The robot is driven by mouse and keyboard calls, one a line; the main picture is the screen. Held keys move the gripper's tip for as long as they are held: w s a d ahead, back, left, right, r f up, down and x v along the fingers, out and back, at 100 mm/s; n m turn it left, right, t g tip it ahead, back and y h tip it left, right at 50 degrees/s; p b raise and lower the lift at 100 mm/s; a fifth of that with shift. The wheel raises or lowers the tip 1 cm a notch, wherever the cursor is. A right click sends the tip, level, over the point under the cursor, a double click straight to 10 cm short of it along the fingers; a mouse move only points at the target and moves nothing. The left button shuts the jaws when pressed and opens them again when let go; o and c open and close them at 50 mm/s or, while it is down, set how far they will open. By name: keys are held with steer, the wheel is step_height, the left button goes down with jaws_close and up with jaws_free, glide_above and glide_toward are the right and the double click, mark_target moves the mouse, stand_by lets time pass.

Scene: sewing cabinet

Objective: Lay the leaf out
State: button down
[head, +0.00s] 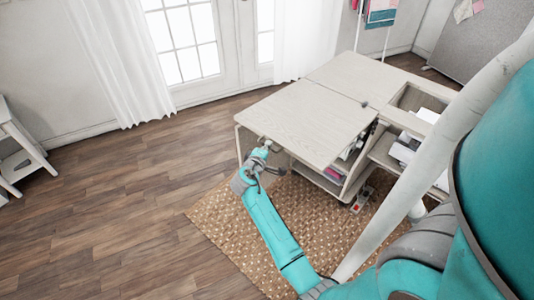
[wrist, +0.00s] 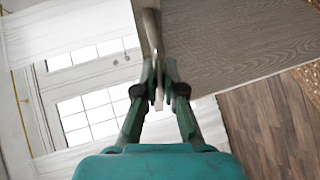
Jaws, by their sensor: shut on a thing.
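The leaf (head: 305,122) is a pale wood-grain panel at the left end of the sewing cabinet. In the head view it looks spread out, about level with the cabinet top (head: 350,73), with a seam between them. My gripper (head: 264,143) is at the leaf's near left edge. In the wrist view the leaf (wrist: 225,40) fills the upper right, looking grey-brown. There my gripper (wrist: 159,88) is shut on a narrow pale piece at the leaf's edge. Whether this piece is a handle or the edge itself is unclear.
Below the leaf are open shelves (head: 333,181) with small items. An open compartment (head: 420,100) is at the cabinet's right. A woven rug (head: 225,212) lies under the cabinet. Wood floor (head: 120,210) is clear to the left. A white stand (head: 20,145) is at the far left.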

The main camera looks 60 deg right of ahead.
steer(key=d+r+y, duration=0.1)
steer(key=d+r, duration=0.2)
steer(key=r, duration=0.9)
steer(key=s+d+r+m+y, duration=0.1)
steer(key=d+r+y, duration=0.1)
steer(key=r, duration=0.9)
steer(key=shift+s+d+r, duration=0.3)
steer(key=shift+d+r, duration=0.05)
steer(key=shift+d, duration=0.45)
steer(key=c, duration=1.3)
jaws_free()
steer(key=shift+o, duration=0.2)
steer(key=v, duration=1.2)
steer(key=shift+f, duration=0.1)
